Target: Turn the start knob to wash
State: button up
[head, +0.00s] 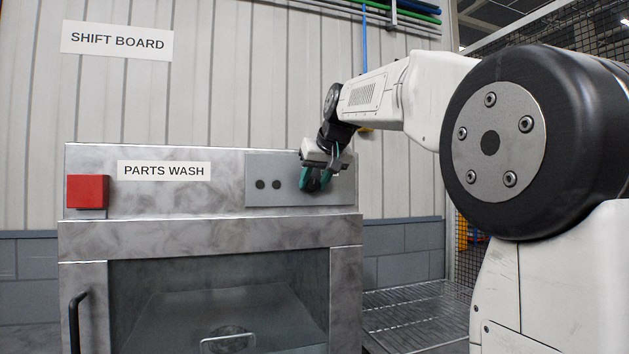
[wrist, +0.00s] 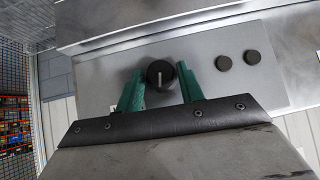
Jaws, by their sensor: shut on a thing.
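The parts wash machine (head: 100,240) stands in front of me, with a grey control panel (head: 265,165) at its upper right. The start knob (wrist: 160,74) is a dark round knob with a pale pointer line, which runs nearly vertical in the wrist view. My gripper (head: 317,180) is at the right part of the panel and hides the knob in the head view. In the wrist view my gripper (wrist: 161,80) has its green fingers on either side of the knob, shut on it. The panel's markings around the knob cannot be read.
Two small dark buttons (wrist: 237,60) sit on the panel beside the knob. A red block (head: 88,190) is at the machine's upper left. A window door with a black handle (head: 76,320) is below. A wire rack (head: 420,310) stands to the right.

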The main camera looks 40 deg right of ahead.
jog(key=m+y, duration=0.1)
jog(key=m+t+y, duration=0.1)
jog(key=y, duration=0.1)
jog(key=shift+s+d+f, duration=0.1)
jog(key=shift+d, duration=0.25)
jog(key=shift+d+f+m+t+y, duration=0.1)
jog(key=shift+f+m+t+y, duration=0.1)
jog(key=shift+m+t+y, duration=1.3)
jog(key=shift+n+g+y, duration=0.3)
jog(key=o, duration=0.8)
jog(key=shift+v, duration=3.95)
